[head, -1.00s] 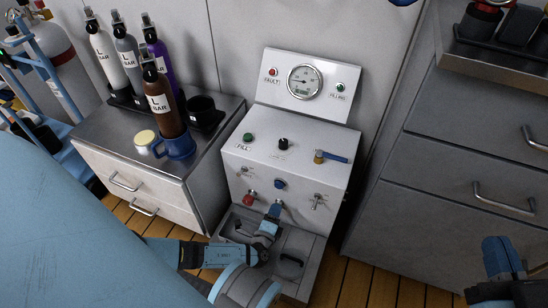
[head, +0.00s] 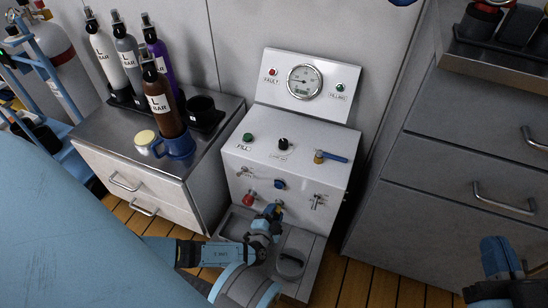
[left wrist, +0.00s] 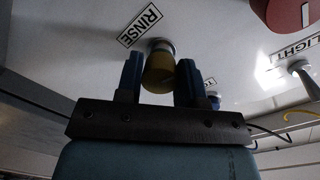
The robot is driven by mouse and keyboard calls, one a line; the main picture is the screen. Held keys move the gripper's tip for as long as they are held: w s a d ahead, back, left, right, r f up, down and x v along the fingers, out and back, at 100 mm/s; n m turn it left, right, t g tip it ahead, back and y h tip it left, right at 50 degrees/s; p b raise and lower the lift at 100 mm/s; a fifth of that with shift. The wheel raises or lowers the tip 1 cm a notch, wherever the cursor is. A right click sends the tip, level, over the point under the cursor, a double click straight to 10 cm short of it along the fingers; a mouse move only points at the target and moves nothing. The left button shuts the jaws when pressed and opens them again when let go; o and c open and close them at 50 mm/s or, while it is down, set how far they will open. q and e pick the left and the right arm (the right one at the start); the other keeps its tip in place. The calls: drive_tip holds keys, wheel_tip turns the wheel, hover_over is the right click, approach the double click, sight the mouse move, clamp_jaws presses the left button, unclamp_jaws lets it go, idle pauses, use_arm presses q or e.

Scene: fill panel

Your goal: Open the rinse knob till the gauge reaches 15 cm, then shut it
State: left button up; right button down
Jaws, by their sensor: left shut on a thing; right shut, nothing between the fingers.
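The fill panel (head: 240,165) is a white console with a round white gauge (head: 304,82) on its raised back. The gauge needle and small display are too small to read exactly. My left gripper (head: 274,212) is at the lower front face. In the left wrist view, the brass-yellow rinse knob (left wrist: 158,68) sits between my two blue fingers, under the RINSE label (left wrist: 139,25). My left gripper is shut on this knob; in the head view the gripper hides it. My right gripper (head: 496,245) is shut and empty at the lower right.
A red knob (head: 249,203), a blue knob (head: 280,184) and a metal switch (head: 317,201) are close around my left gripper. A grey tray (head: 298,245) lies below. A cabinet with bottles (head: 160,100) stands left, grey drawers (head: 450,165) right.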

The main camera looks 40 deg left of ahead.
use_arm(q)
drive_tip(key=shift+w+a+r+n, duration=0.1)
drive_tip(key=shift+w+a+n, duration=0.1)
drive_tip(key=shift+n, duration=0.3)
drive_tip(key=o, duration=0.9)
drive_tip(key=shift+d, duration=0.1)
drive_tip(key=shift+s, duration=0.1)
drive_tip(key=shift+s+d, duration=0.1)
drive_tip(key=shift+s, duration=0.05)
